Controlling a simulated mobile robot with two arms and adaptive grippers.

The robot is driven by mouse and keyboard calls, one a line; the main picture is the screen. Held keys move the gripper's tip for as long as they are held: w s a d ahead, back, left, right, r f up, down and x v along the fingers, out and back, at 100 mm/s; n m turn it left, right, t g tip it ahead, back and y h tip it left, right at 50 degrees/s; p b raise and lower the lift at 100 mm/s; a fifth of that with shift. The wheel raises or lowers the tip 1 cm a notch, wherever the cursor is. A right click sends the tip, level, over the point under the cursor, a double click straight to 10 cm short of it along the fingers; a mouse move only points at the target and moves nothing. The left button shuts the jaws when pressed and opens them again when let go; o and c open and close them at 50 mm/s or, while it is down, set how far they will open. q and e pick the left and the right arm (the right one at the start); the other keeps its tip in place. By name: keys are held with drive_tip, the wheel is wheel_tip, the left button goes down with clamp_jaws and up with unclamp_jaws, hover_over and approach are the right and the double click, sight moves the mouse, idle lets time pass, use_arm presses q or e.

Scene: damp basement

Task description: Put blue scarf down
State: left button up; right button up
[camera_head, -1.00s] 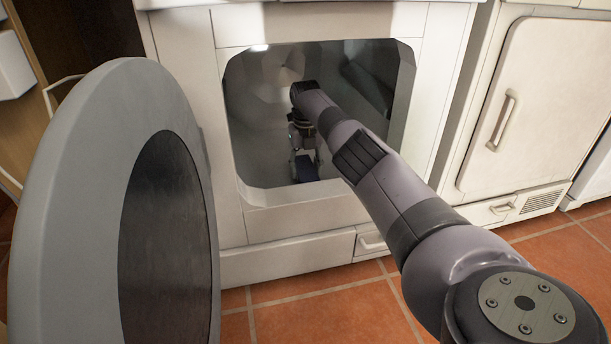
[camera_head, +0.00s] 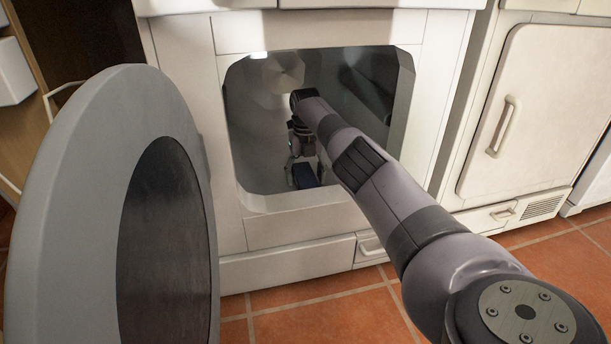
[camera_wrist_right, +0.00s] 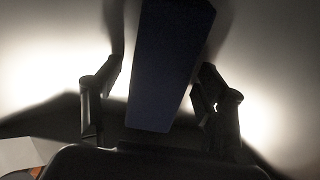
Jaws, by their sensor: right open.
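The blue scarf (camera_head: 303,178) shows as a small dark blue shape low inside the drum of the white washing machine (camera_head: 238,228). In the right wrist view the scarf (camera_wrist_right: 168,75) is a long dark blue block between the two fingers. My right gripper (camera_head: 303,160) is inside the drum at the scarf, pointing down. Its fingers stand open, with gaps visible on both sides of the scarf. Whether the scarf rests fully on the drum floor is hard to tell. My left gripper is not in view.
The round washer door (camera_head: 85,200) stands open at the left of the opening. The opening's rim surrounds my right arm. A white cabinet-like appliance (camera_head: 535,110) stands to the right. Orange tile floor (camera_head: 325,318) is clear in front.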

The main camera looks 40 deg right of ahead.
sight(306, 175)
wheel_tip(306, 175, up, 10)
drive_tip(key=p, duration=0.6)
drive_tip(key=shift+f, duration=0.1)
wheel_tip(306, 175, up, 3)
drive_tip(key=shift+f+p, duration=0.2)
drive_tip(key=shift+p, duration=0.7)
